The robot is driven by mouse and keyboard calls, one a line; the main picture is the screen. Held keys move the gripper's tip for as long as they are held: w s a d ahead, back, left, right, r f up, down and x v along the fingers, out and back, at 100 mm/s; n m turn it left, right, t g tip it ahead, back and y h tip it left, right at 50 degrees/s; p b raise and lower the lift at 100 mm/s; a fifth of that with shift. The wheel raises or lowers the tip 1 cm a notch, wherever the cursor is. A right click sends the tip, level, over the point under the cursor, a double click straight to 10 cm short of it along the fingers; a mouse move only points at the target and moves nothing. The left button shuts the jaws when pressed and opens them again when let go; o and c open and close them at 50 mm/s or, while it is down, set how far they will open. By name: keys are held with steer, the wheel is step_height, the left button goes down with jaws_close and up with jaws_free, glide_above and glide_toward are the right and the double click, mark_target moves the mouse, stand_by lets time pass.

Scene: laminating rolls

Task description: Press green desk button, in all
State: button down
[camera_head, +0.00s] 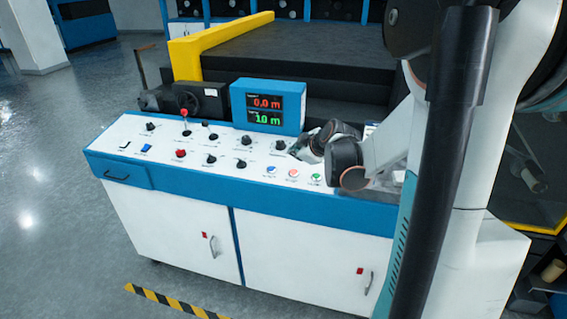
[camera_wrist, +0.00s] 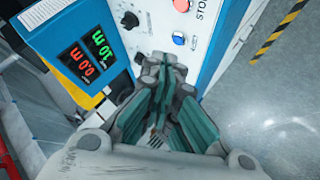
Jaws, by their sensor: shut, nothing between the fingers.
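The green button (camera_head: 317,179) is on the white top of the blue-edged desk (camera_head: 200,186), at the right end of a row with a blue button (camera_head: 271,169) and an orange-red button (camera_head: 293,173). My gripper (camera_head: 300,149) is above the desk's right part, behind and slightly left of the green button in the head view. In the wrist view my gripper (camera_wrist: 164,66) is shut and empty over the panel. There a blue button (camera_wrist: 179,38) shows beyond the fingertips. The green button is not visible in that view, perhaps hidden by the fingers.
A blue display box (camera_head: 267,106) with red and green digits stands close left of my gripper; it also shows in the wrist view (camera_wrist: 85,45). Several black knobs and a red button (camera_head: 181,153) are on the desk. A yellow-framed machine (camera_head: 215,45) stands behind.

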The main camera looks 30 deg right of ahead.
steer(key=h, duration=0.1)
glide_above(316, 176)
steer(key=s+a, duration=0.1)
steer(key=a, duration=0.1)
steer(key=f, duration=0.1)
steer(key=shift+s+a+n, duration=0.15)
steer(key=shift+s+n, duration=0.05)
steer(key=shift+n, duration=0.1)
steer(key=shift+f, duration=0.2)
steer(key=f+b, duration=0.4)
steer(key=f, duration=0.1)
steer(key=w+d+f+b, duration=0.1)
steer(key=f+b, duration=0.1)
steer(key=f, duration=0.1)
steer(key=shift+f, duration=0.15)
steer(key=shift+f+b, duration=0.15)
steer(key=shift+b, duration=0.2)
stand_by(0.5)
steer(key=shift+d+f, duration=0.1)
steer(key=shift+f, duration=0.2)
